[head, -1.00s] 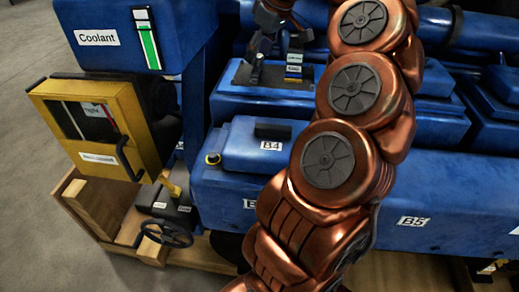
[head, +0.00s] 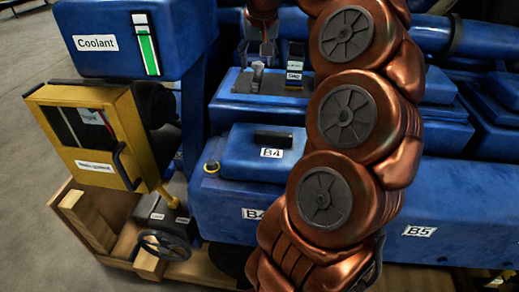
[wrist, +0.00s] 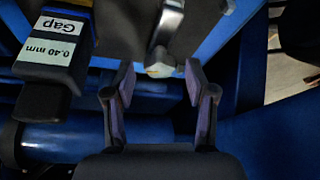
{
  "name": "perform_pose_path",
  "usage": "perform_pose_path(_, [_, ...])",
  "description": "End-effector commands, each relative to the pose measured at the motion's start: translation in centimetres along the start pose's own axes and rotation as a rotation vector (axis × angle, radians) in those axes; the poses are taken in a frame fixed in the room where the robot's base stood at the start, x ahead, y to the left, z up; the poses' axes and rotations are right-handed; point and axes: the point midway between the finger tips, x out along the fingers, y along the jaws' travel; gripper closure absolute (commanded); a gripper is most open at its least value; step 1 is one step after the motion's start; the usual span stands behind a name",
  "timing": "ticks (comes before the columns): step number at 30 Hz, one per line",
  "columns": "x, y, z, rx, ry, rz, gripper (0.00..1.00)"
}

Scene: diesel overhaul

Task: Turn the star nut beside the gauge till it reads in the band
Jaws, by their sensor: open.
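In the wrist view, my gripper (wrist: 159,74) is open, its two fingers apart with nothing held between them. A small pale, faceted piece (wrist: 159,70), which looks like the star nut, lies in line with the gap between the fingertips, at the end of a curved metal lever (wrist: 167,28). I cannot tell its depth from the fingertips. The gauge (wrist: 58,52), a dark block labelled "Gap" and "0.40 mm", is to the left. In the head view, the gauge (head: 294,76) sits on the blue engine below my gripper (head: 262,48). The nut is not clear there.
The blue engine (head: 400,200) fills the middle and right. A yellow box (head: 85,135), a blue coolant tank (head: 120,60) and a black handwheel (head: 165,245) are at left. A blue pipe (wrist: 70,140) lies near my fingers. Grey floor is clear at far left.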

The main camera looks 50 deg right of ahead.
Motion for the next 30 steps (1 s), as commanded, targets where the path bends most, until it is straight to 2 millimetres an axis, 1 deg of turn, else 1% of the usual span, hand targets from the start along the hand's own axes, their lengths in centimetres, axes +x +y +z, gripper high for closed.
perform_pose_path(1, [-0.3, -0.2, -0.1, 0.022, -0.003, 0.010, 0.44])
perform_pose_path(7, [-0.6, -0.2, -0.1, 0.131, -0.006, 0.055, 0.44])
perform_pose_path(15, [-0.4, -0.3, -0.1, 0.228, -0.003, 0.094, 0.44])
perform_pose_path(26, [-0.2, -0.3, 0.0, 0.294, -0.002, 0.122, 0.44])
perform_pose_path(30, [-1.3, -0.3, -0.1, 0.297, -0.001, 0.123, 0.44])
